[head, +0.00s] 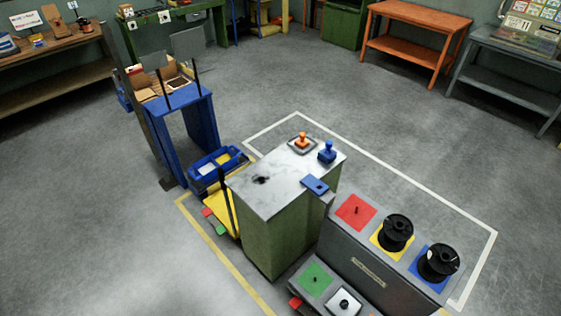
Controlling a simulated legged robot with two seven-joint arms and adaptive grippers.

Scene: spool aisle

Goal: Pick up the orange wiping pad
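An orange knobbed piece (302,139), which looks like the orange wiping pad, stands upright on a small grey plate near the far edge of the cabinet top. A similar blue knobbed piece (327,152) stands to its right, close to the cabinet's right edge. Neither of my grippers shows in the head view, and nothing visible is touching the orange piece.
A flat blue item (315,186) lies at the cabinet's right edge. A grey spool stand (370,270) with black spools adjoins on the right. A blue bin (217,170) and blue stand (185,100) are left. Open floor (300,75) lies behind; an orange table (415,30) stands farther back.

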